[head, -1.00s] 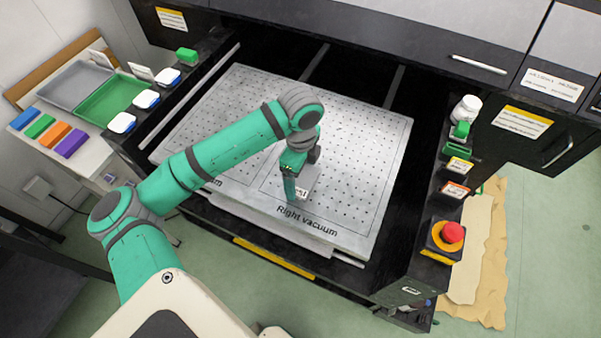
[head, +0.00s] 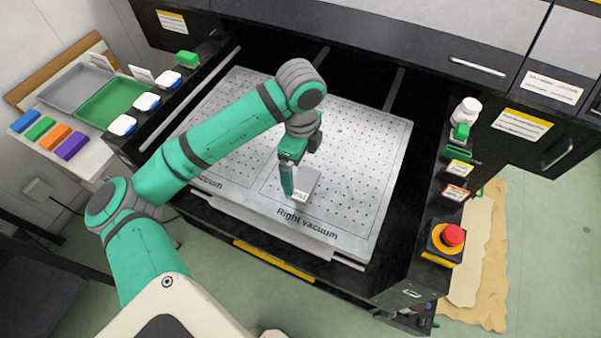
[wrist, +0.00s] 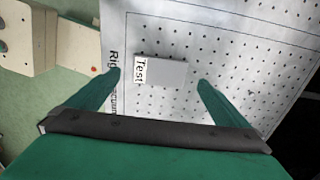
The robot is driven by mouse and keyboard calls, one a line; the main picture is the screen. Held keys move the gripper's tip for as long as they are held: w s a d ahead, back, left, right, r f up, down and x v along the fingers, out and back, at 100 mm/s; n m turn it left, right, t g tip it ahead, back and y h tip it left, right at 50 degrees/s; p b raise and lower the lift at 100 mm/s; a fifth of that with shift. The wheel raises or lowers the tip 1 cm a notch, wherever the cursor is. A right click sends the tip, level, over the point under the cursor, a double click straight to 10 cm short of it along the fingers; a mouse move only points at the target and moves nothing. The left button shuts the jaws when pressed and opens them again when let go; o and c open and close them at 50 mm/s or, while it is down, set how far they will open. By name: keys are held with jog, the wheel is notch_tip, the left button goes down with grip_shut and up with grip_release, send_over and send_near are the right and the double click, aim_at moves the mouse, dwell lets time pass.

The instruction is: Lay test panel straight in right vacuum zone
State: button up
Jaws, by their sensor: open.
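The test panel (head: 307,184) is a small grey plate with a white "Test" label. It lies on the perforated bed inside the right vacuum zone (head: 350,190), near the printed "Right vacuum" edge. In the wrist view the test panel (wrist: 162,71) lies roughly square to the printed zone line, with its label towards the lettering. My gripper (head: 292,182) is above the panel. In the wrist view my gripper (wrist: 160,80) is open, with its fingers apart on either side of the panel and not touching it. In the head view the gripper partly hides the panel.
A red emergency button (head: 452,235) and a white bottle (head: 466,111) are on the right rail. A green tray (head: 112,103) and coloured blocks (head: 55,138) are at far left. The rest of the bed is clear.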

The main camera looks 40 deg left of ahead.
notch_tip(320, 180, up, 6)
dwell(0.4)
jog(key=shift+r, duration=0.1)
